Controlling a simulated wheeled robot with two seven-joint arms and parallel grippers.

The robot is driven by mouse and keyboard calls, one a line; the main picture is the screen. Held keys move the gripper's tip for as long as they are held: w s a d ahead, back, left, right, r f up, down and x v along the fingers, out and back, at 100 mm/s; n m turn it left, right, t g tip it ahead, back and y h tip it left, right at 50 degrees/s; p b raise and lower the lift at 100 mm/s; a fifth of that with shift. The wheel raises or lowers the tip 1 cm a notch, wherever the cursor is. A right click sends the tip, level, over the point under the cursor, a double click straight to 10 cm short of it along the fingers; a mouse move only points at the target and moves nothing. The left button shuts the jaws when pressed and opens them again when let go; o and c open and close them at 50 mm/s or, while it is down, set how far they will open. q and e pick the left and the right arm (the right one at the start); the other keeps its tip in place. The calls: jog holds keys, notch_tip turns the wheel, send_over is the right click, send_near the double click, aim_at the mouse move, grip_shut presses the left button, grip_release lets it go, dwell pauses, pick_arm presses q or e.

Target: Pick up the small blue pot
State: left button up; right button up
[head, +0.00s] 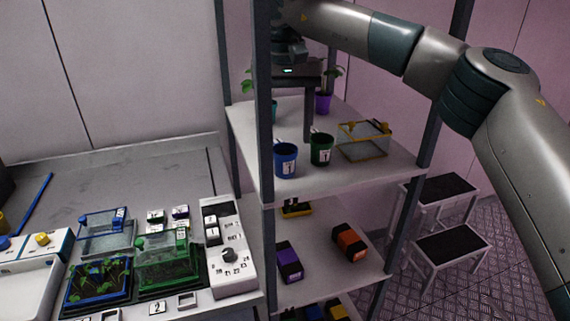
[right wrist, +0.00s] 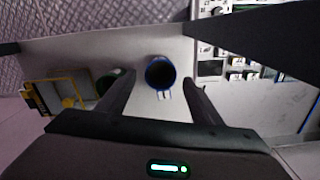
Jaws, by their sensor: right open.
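The small blue pot (head: 285,160) stands upright on the rack's upper visible shelf (head: 395,168), near its front left, with a white label on its side. In the right wrist view the blue pot (right wrist: 160,73) shows from above, dark inside, between and beyond the two fingers. My right gripper (right wrist: 156,85) is open and empty above the shelf. In the head view my right gripper (head: 308,105) points down behind the pots, partly hidden by the rack post. My left gripper is in neither view.
A green pot (head: 321,149) stands just right of the blue pot, and a yellow-edged clear box (head: 364,140) farther right. A purple pot (head: 323,102) with a plant is behind. A dark rack post (head: 264,110) rises at the left. A bench (head: 110,165) with trays stands left.

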aim_at(285, 153)
jog(key=shift+f, duration=0.45)
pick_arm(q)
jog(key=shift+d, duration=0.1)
pick_arm(e)
jog(key=shift+f, duration=0.1)
jog(key=shift+f, duration=0.2)
jog(key=shift+a+f+p, duration=0.1)
jog(key=shift+f+p, duration=0.25)
jog(key=shift+w+f+p, duration=0.15)
jog(key=shift+f+p, duration=0.3)
jog(key=shift+f, duration=1.5)
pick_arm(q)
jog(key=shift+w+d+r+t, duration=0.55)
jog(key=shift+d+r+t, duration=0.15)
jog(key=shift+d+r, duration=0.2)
pick_arm(e)
jog(key=c, duration=1)
